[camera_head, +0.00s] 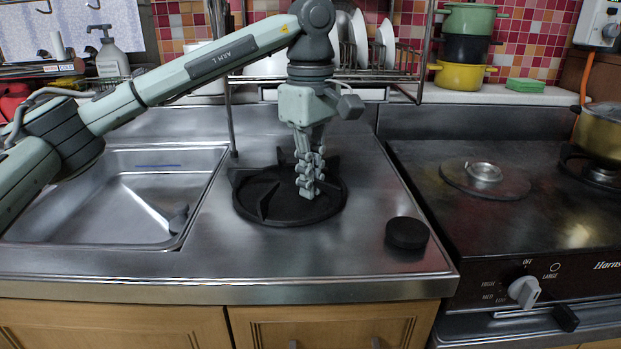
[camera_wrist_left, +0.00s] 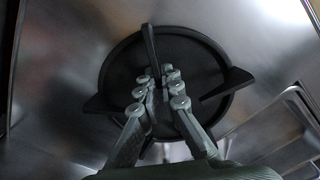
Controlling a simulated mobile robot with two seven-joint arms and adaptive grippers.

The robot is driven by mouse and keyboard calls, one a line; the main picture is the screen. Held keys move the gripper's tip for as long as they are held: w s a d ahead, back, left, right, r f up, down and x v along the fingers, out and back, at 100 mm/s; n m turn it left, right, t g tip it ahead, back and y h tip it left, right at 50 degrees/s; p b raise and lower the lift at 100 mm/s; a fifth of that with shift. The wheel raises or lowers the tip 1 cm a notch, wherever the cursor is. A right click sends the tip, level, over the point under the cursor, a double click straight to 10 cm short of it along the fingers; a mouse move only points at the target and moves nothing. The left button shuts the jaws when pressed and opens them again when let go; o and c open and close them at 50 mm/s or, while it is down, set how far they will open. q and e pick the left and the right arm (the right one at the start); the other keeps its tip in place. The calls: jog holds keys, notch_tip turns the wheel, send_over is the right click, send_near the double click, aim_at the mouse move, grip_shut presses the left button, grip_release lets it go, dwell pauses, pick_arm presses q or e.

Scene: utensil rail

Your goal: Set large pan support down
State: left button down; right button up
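The large pan support (camera_head: 262,217), a black ring with several prongs, is at the steel counter (camera_head: 350,270) between the sink and the stove. It looks level, and I see no clear gap under it. My left gripper (camera_head: 308,190) points down over its right part. In the left wrist view, the fingers (camera_wrist_left: 159,78) are close together with one prong (camera_wrist_left: 149,45) of the support (camera_wrist_left: 112,72) between them; they look shut on it. The fingers hide part of the ring. My right gripper is not in view.
A small black round piece (camera_head: 407,233) lies on the counter to the right. The stove (camera_head: 440,215) has a bare burner (camera_head: 485,172) and a brass pot (camera_head: 602,135). A sink (camera_head: 130,200) is at the left. A dish rack (camera_head: 405,75) stands behind the arm.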

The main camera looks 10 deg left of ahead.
pick_arm(q)
jog(key=shift+f, duration=0.1)
jog(key=c, duration=1.7)
grip_release()
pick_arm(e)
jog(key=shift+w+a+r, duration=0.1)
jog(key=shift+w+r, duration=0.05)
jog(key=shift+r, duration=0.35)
pick_arm(q)
jog(key=shift+r, duration=0.45)
notch_tip(320, 180, up, 7)
jog(key=shift+r+p, duration=0.1)
jog(key=shift+p, duration=0.3)
jog(key=shift+r+p, duration=0.35)
jog(key=shift+r, duration=1.75)
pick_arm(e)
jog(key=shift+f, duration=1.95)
